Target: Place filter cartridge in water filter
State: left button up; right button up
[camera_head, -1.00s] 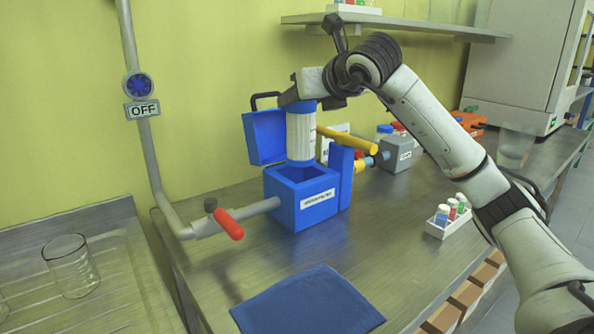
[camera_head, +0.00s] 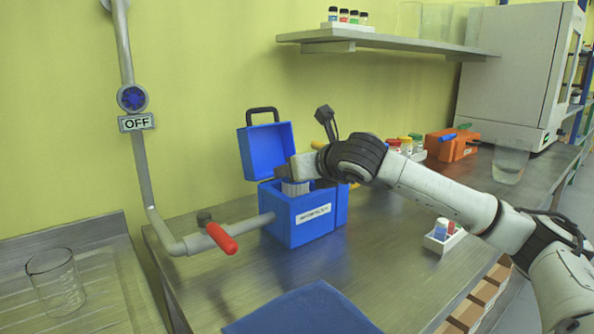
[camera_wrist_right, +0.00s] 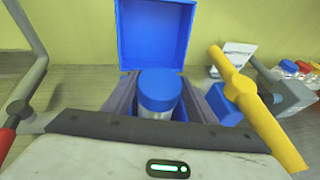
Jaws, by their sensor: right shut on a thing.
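The water filter is a blue box (camera_head: 300,228) with a white label, standing on the metal bench. Its blue lid (camera_head: 266,150) stands open at the back. The filter cartridge (camera_head: 295,187) is white with a blue cap (camera_wrist_right: 159,88), and most of it is inside the box, its lower part hidden by the box walls. My right gripper (camera_wrist_right: 150,105) is over the box opening, shut on the cartridge near its top. My left gripper is not in view.
A red-handled valve (camera_head: 222,238) on a pipe is left of the box. A yellow handle (camera_wrist_right: 245,90) is close right of my right gripper. A blue mat (camera_head: 305,310) lies in front, and a vial rack (camera_head: 444,236) is at right.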

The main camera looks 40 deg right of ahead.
jog(key=o, duration=1.5)
jog(key=shift+c, duration=0.2)
jog(key=b+v, duration=0.6)
jog(key=v, duration=0.6)
jog(key=shift+r, duration=0.1)
